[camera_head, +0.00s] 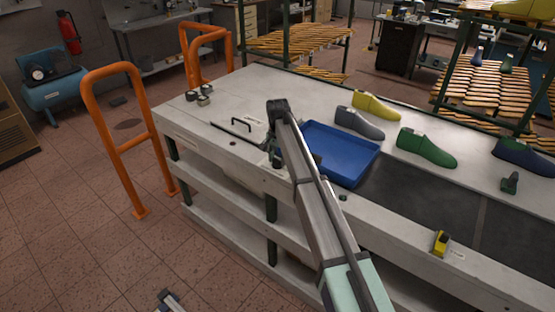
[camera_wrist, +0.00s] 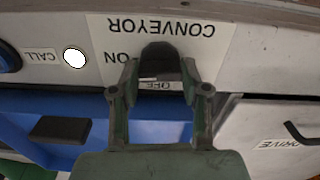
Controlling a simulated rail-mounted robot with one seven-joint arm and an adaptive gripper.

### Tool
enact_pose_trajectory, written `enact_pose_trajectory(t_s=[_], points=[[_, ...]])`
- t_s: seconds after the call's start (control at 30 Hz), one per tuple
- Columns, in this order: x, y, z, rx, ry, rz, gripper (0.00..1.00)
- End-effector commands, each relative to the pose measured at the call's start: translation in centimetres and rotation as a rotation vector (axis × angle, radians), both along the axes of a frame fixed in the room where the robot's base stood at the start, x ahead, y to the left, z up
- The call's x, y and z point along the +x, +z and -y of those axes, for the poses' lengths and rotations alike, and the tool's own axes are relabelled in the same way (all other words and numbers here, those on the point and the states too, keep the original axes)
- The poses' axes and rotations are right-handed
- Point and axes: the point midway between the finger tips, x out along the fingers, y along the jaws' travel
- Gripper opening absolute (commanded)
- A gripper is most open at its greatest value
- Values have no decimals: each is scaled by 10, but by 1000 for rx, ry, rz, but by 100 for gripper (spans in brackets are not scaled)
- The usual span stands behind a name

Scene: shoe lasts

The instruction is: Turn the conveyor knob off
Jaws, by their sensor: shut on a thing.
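The conveyor knob (camera_wrist: 160,55) is dark and sits on a white label (camera_wrist: 215,55) reading CONVEYOR, upside down in the wrist view. ON is printed to the knob's left and OFF just below it, partly covered by my gripper. My gripper (camera_wrist: 161,66) has its two fingers on either side of the knob and is shut on it. Which mark the knob points at I cannot tell. In the head view my gripper (camera_head: 276,157) is low by the bench's front edge, partly behind my arm; the knob is hidden there.
A white CALL button (camera_wrist: 74,57) is left of the label. A panel marked DRIVE (camera_wrist: 250,120) is at the right. A blue tray (camera_head: 345,178) lies right of my arm beside the dark belt (camera_head: 420,195). Shoe lasts, including a green one (camera_head: 425,147), stand behind. Orange rails (camera_head: 95,130) stand left.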

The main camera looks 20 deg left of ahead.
Motion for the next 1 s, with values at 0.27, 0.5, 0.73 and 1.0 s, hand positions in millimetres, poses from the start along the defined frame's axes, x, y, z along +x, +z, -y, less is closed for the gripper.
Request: enact_pose_trajectory(t_s=[0.27, 0.5, 0.73, 1.0], points=[[0, -2, 0, -2, 213, -1, 11], [0, -2, 0, -2, 441, -2, 11], [0, -2, 0, -1, 660, -2, 11], [0, -2, 0, -1, 916, -1, 11]])
